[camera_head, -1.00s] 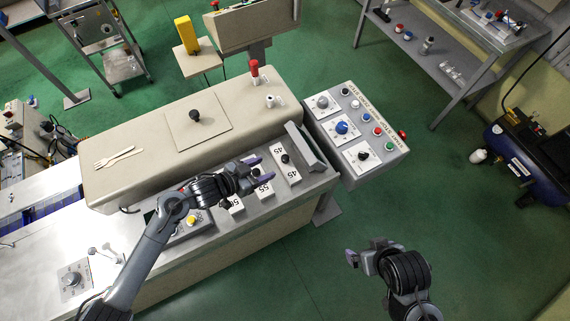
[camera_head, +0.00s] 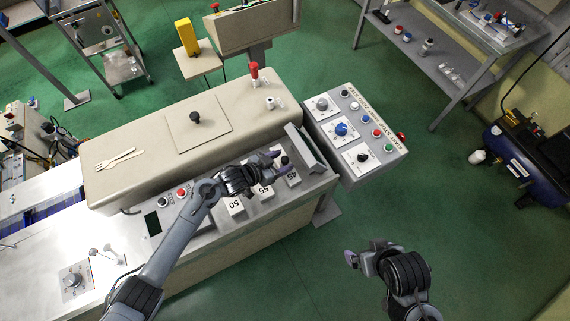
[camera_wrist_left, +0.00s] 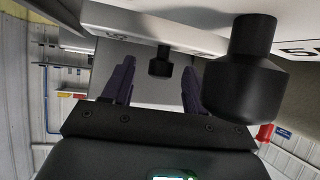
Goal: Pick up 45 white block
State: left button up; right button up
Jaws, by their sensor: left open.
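The white block marked 45 (camera_head: 293,180) stands at the right end of a row of numbered white blocks on the machine's metal ledge, below the angled end plate. Its black knob (camera_head: 286,161) is partly behind my left gripper (camera_head: 275,160), which is open at knob height. In the left wrist view, the open fingers (camera_wrist_left: 157,85) point toward a small black knob (camera_wrist_left: 160,62), which appears between them but farther off. A larger knob (camera_wrist_left: 245,65) is close at the right. My right gripper (camera_head: 352,259) hangs over the floor, apart from the machine; its jaw opening is unclear.
White blocks 55 (camera_head: 263,190) and 50 (camera_head: 235,206) stand left of block 45, close under my left arm. The upright end plate (camera_head: 305,148) bounds the right. A control box (camera_head: 355,135) with knobs and buttons sits beyond it.

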pick_arm(q)
grip_shut()
dwell(0.3)
jog(key=shift+r, duration=0.2)
